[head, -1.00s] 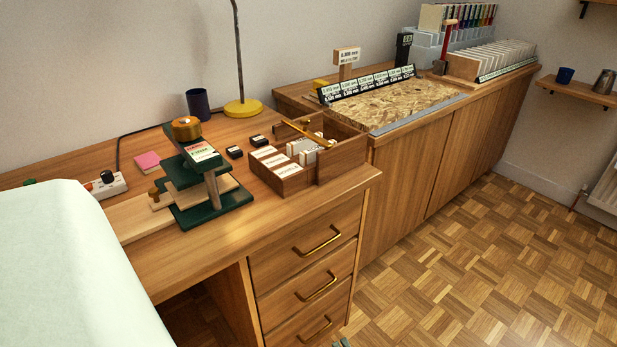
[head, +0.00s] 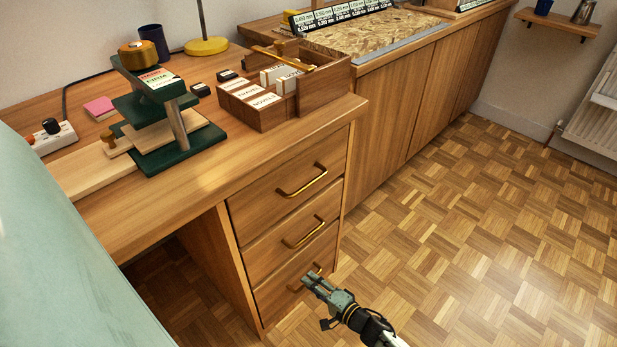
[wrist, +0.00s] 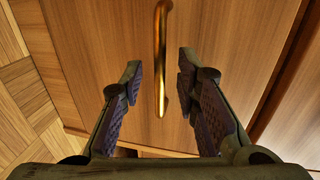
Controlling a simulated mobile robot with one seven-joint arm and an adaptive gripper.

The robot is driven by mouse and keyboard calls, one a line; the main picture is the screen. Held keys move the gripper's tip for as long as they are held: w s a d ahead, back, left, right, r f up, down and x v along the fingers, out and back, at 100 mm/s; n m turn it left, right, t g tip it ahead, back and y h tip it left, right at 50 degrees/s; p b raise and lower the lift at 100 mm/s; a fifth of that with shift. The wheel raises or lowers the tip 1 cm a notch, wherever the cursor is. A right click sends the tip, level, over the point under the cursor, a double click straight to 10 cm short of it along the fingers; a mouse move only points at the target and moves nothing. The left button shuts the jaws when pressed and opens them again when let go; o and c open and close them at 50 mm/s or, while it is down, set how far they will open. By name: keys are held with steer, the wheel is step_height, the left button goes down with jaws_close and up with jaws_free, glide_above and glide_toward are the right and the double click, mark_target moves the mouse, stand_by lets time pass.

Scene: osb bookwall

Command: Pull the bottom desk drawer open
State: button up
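The desk has a stack of three wooden drawers with brass bar handles. The bottom drawer (head: 276,296) is closed flush with the others. Its brass handle (head: 306,279) is partly hidden behind my gripper (head: 310,279) in the head view. In the wrist view, the handle (wrist: 161,60) runs upright in the picture, between the lines of my two fingers. My gripper (wrist: 158,85) is open, with one finger on each side of the handle's near end. Whether the fingers reach around the bar is hard to tell; neither touches it visibly.
The middle drawer's handle (head: 304,232) and top drawer's handle (head: 302,180) are just above. A green press (head: 155,110) and a wooden card box (head: 262,108) stand on the desktop. The parquet floor (head: 450,230) right of the drawers is clear.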

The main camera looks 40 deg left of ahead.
steer(key=shift+x, duration=0.95)
jaws_close()
